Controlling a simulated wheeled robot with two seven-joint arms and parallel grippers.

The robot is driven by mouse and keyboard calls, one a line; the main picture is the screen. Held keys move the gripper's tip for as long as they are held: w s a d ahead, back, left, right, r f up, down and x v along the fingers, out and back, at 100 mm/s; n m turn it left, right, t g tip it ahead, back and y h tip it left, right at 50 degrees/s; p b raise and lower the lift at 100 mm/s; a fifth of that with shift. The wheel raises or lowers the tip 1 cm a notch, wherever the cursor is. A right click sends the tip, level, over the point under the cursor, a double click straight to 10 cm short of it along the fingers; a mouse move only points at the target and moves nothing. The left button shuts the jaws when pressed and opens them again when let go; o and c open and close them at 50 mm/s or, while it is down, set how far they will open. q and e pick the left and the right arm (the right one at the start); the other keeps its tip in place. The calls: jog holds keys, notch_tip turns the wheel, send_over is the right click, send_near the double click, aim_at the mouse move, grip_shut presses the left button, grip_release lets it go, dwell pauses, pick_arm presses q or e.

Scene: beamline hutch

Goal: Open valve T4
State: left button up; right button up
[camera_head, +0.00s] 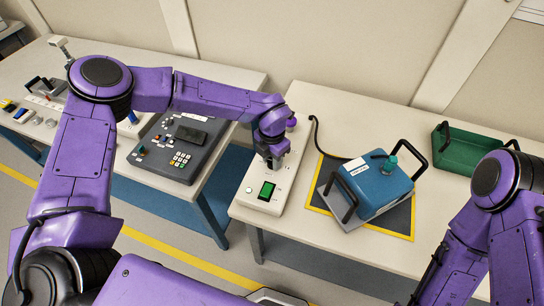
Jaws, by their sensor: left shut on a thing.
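My left gripper (271,163) points down onto the box, just behind the screen. It is shut on a small part there, which the fingers and wrist hide. I cannot read a T4 label or see the valve's position. My right arm shows at the right edge, but its gripper is out of view.
A blue case (377,185) with black handles and a teal top knob sits right of the box, on a yellow-edged dark mat (400,218). A green crate (470,153) stands further right. A grey button console (166,151) lies on the left table, across a gap.

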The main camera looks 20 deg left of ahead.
pick_arm(q)
jog(key=shift+w, duration=0.1)
dwell(0.4)
jog(key=o, duration=1)
jog(key=shift+o, duration=0.2)
notch_tip(320, 180, up, 11)
jog(key=b, duration=0.2)
jog(key=shift+f, duration=0.2)
